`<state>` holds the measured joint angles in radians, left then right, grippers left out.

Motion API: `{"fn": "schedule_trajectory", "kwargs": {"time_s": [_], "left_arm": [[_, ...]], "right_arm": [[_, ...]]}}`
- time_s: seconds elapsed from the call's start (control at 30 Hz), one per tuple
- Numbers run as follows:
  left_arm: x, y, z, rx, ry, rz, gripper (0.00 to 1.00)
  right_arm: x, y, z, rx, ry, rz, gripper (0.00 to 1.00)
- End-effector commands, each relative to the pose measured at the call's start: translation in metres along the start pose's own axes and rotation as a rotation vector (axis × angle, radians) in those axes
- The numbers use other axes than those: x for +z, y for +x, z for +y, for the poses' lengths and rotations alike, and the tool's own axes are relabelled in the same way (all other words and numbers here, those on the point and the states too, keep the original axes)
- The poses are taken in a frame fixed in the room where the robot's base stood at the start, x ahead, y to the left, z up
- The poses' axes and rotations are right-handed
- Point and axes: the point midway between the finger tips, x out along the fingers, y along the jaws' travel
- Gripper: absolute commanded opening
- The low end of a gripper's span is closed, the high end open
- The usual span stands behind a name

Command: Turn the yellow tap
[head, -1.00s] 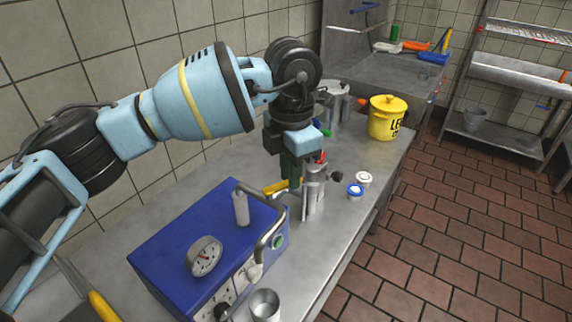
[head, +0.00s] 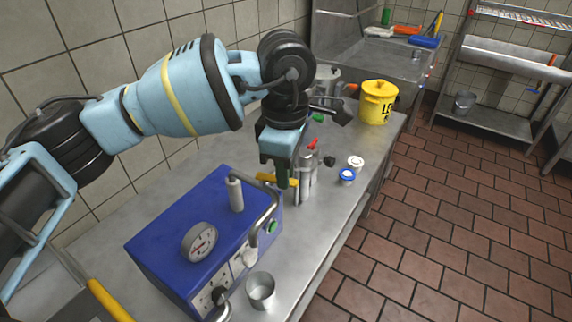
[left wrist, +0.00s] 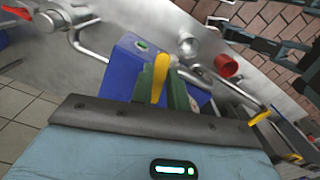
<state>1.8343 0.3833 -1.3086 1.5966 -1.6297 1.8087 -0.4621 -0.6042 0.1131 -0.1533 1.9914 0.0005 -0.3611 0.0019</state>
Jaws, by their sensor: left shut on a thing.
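The yellow tap (head: 263,178) shows in the head view as a short yellow lever beside the steel cylinder (head: 307,178), just behind the blue machine. My left gripper (head: 282,174) points down over it, with green fingers closed on the lever. The lever shows on both sides of the fingers. In the left wrist view the yellow tap (left wrist: 160,76) stands out between the green fingers of my left gripper (left wrist: 166,96). The contact itself is partly hidden by the fingers. My right gripper is not in view.
The blue machine (head: 165,240) with a gauge and bent pipe stands close in front of the gripper. A metal cup (head: 261,290) stands by it. Blue (head: 346,175) and white (head: 356,162) lids and a yellow bucket (head: 378,103) are farther right along the steel bench.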

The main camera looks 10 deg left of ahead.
Motion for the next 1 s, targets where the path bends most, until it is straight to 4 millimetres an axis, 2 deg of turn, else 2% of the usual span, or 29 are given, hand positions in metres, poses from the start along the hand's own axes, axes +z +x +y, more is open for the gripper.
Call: {"fn": "schedule_trajectory", "kwargs": {"time_s": [0.3, 0.73, 0.77, 0.8, 0.9, 1.0], "left_arm": [[0.0000, 0.0007, -0.0038, -0.002, 0.078, 0.000, 0.00], [0.0000, 0.0008, -0.0041, -0.002, 0.084, 0.000, 0.00], [0.0000, 0.0008, -0.0041, -0.002, 0.084, 0.000, 0.20], [0.0000, 0.0007, -0.0041, -0.002, 0.084, 0.000, 0.25], [-0.0001, 0.0006, -0.0040, -0.002, 0.083, 0.000, 0.38], [-0.0001, 0.0004, -0.0039, -0.001, 0.083, 0.000, 0.38]], "right_arm": [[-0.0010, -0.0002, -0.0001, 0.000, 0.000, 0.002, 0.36], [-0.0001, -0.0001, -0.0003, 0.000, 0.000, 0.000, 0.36], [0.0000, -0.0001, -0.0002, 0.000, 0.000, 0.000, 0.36], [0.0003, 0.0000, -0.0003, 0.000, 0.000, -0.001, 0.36], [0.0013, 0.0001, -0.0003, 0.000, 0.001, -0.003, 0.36], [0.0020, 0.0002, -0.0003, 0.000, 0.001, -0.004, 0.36]]}}
